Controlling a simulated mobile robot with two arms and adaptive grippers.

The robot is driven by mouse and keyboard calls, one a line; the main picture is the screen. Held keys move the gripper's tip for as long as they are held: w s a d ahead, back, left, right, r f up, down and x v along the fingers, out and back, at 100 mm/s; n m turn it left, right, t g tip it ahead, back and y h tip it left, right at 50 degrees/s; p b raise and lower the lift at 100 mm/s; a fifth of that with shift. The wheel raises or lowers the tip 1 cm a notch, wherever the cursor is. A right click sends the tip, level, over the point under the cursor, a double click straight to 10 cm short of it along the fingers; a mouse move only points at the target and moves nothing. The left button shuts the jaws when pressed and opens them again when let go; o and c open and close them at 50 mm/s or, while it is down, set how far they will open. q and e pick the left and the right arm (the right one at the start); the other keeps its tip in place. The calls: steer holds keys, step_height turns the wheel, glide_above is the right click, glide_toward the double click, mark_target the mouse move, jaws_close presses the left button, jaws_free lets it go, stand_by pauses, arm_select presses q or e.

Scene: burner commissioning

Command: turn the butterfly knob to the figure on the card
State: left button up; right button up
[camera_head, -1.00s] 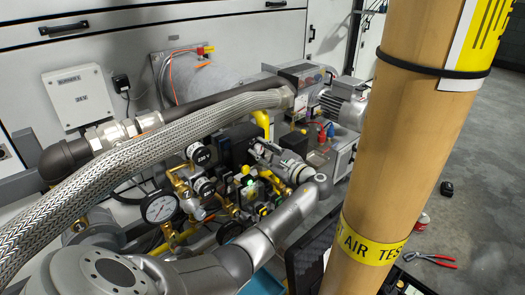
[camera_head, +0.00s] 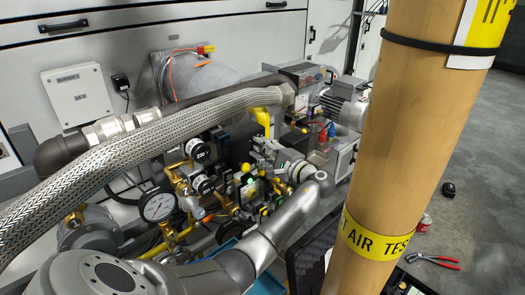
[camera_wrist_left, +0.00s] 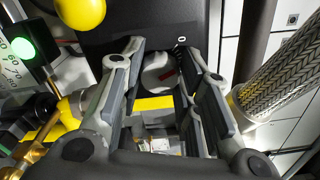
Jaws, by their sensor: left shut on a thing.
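My left gripper (camera_head: 259,153) reaches into the burner fittings in the head view. In the left wrist view its fingers (camera_wrist_left: 162,68) are on both sides of the knob, and it is shut on it. The knob is hidden in the head view. I cannot read a figure on any card. My right gripper is in neither view.
A braided hose (camera_head: 150,140) runs across above the fittings. A pressure gauge (camera_head: 158,205) and brass pipework crowd the space left of my gripper. A yellow ball (camera_wrist_left: 80,12) and a green lamp (camera_wrist_left: 22,49) are close by. A thick tan post (camera_head: 400,120) stands at right.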

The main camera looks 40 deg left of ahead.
arm_select(q)
steer(key=shift+f, duration=0.1)
stand_by(0.3)
steer(key=o, duration=1)
steer(key=d, duration=0.8)
steer(key=s+d, duration=0.1)
steer(key=d, duration=0.3)
